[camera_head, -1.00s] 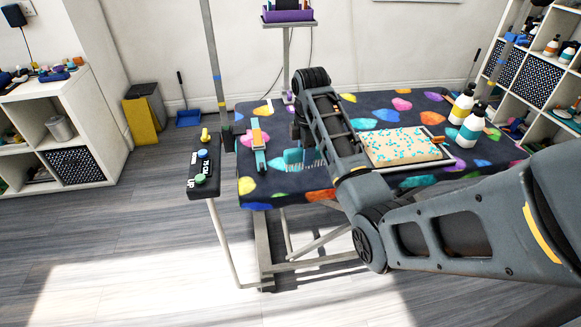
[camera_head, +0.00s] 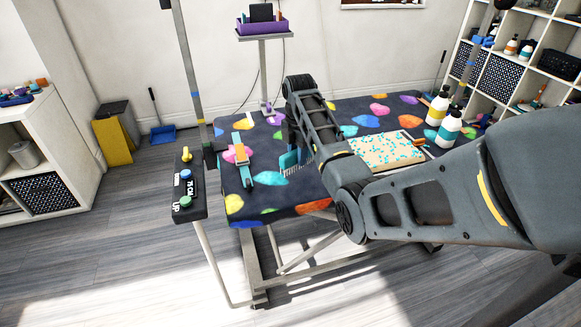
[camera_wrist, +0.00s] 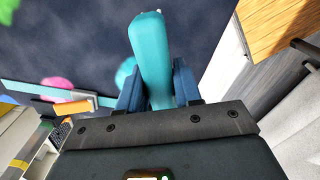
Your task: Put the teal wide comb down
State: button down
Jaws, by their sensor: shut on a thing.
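The teal wide comb (camera_wrist: 152,60) is between the two blue fingers of my gripper (camera_wrist: 158,88) in the wrist view, its handle pointing away from the palm. My gripper is shut on the comb. My arm hides most of the gripper in the head view. I cannot tell whether the comb touches the table top.
A teal tool with an orange part (camera_head: 242,160) lies left of the comb. A tray with teal specks (camera_head: 388,150) and white bottles (camera_head: 448,130) are on the right. A control panel (camera_head: 187,185) stands at the table's left end. A purple caddy (camera_head: 262,25) is behind.

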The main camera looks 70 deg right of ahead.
aim_at(291, 168)
jog(key=shift+w+a+f, duration=0.6)
jog(key=shift+w+f, duration=0.15)
jog(key=shift+w, duration=0.15)
jog(key=shift+f, duration=1.85)
jog(key=shift+f, duration=0.1)
jog(key=c, duration=0.8)
grip_release()
notch_tip(291, 168, up, 12)
jog(key=shift+r, duration=0.1)
